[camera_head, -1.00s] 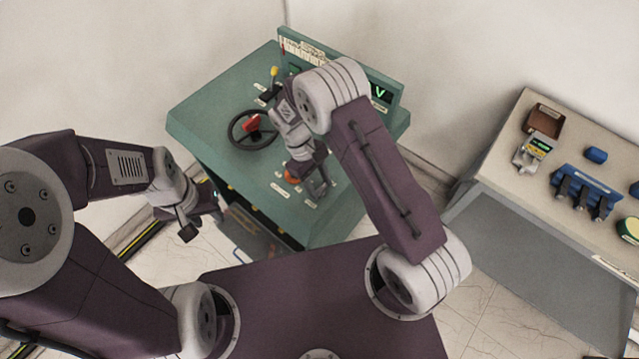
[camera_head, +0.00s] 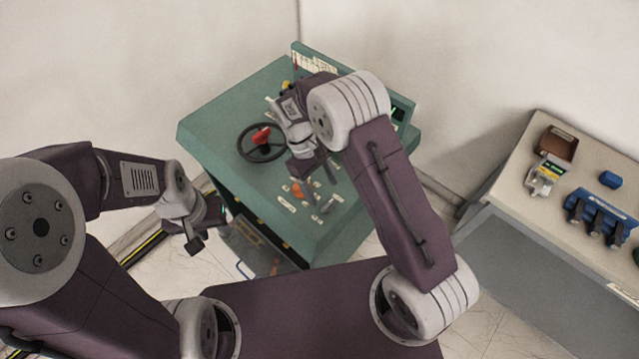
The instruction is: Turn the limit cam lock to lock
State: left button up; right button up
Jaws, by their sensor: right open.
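The green console (camera_head: 222,120) stands in the middle of the view. On its top front part are a small orange knob (camera_head: 297,190) and a small grey lever-like part (camera_head: 327,206), with white labels beside them. I cannot tell for certain which of these is the limit cam lock, or which way it is turned. My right gripper (camera_head: 319,181) is open and empty, pointing down just behind these parts, apart from the grey one. My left gripper (camera_head: 208,230) hangs left of the console, away from its controls; its jaw opening is unclear.
My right arm hides part of the console's back panel. A beige bench (camera_head: 507,183) with a blue lever block (camera_head: 595,210) stands at the right.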

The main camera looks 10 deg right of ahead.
jog(key=v, duration=0.4)
dwell(0.3)
